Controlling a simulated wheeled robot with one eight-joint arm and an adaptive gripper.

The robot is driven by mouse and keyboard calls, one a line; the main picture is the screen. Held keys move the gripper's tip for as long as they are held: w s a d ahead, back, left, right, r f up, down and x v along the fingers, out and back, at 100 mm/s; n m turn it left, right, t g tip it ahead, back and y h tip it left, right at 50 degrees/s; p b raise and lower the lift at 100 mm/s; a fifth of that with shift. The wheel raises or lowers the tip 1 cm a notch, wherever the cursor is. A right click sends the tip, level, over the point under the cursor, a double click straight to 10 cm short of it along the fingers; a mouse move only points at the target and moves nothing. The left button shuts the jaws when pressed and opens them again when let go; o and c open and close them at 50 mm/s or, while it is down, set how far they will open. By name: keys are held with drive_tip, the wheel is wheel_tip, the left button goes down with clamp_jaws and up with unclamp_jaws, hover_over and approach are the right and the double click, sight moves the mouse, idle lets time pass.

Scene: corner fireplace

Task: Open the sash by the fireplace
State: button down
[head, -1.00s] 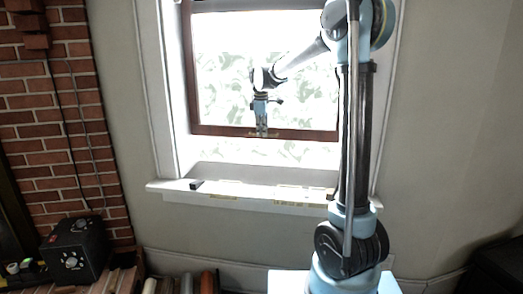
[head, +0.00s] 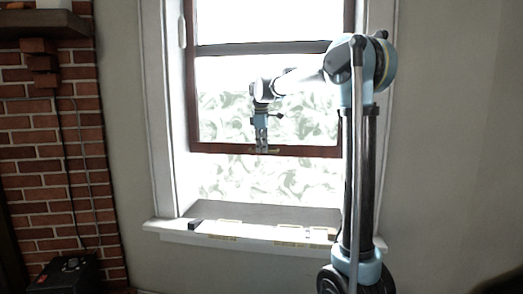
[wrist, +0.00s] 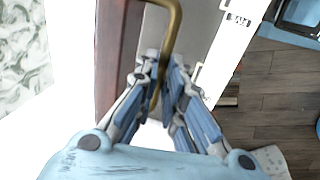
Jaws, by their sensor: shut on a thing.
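The window sash (head: 215,149) has a dark brown frame and stands raised, with a bright gap between its bottom rail and the sill (head: 215,237). My gripper (head: 262,149) is at the middle of that bottom rail. In the wrist view the brown rail (wrist: 117,60) runs up the picture, with a curved brass handle (wrist: 172,35) beside it. My gripper (wrist: 163,85) is shut on the brass handle, whose lower end passes between the fingers. The fingers hide part of the handle.
A red brick fireplace (head: 45,190) with a dark mantel (head: 45,24) is at the left. A black box (head: 68,275) stands low in front of it. Small dark blocks (head: 194,225) lie on the sill. The wall right of the window is clear.

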drive_tip(key=c, duration=1.7)
unclamp_jaws()
drive_tip(key=shift+r, duration=0.1)
drive_tip(key=r, duration=0.3)
drive_tip(key=s+r, duration=0.1)
drive_tip(key=r, duration=0.3)
drive_tip(key=s+r, duration=0.1)
drive_tip(key=r, duration=0.3)
drive_tip(key=shift+a+r, duration=0.15)
drive_tip(key=shift+r, duration=0.1)
drive_tip(key=s+d+f+m, duration=0.8)
drive_tip(key=s+d+f, duration=0.6)
drive_tip(key=s+d, duration=0.4)
drive_tip(key=s+d+f+m, duration=0.2)
drive_tip(key=s+f+m, duration=0.1)
drive_tip(key=s+f, duration=0.4)
drive_tip(key=s+d+f+m, duration=0.2)
drive_tip(key=s+f, duration=0.5)
drive_tip(key=f, duration=0.2)
drive_tip(key=s+d+f+m, duration=0.2)
drive_tip(key=s+f+m, duration=0.1)
drive_tip(key=s+f, duration=0.3)
drive_tip(key=shift+s+d+f+m, duration=0.15)
drive_tip(key=shift+s+f, duration=0.05)
drive_tip(key=shift+f, duration=0.5)
drive_tip(key=shift+s+d+f+m, duration=0.1)
drive_tip(key=shift+s+f+m, duration=0.1)
drive_tip(key=shift+f, duration=0.45)
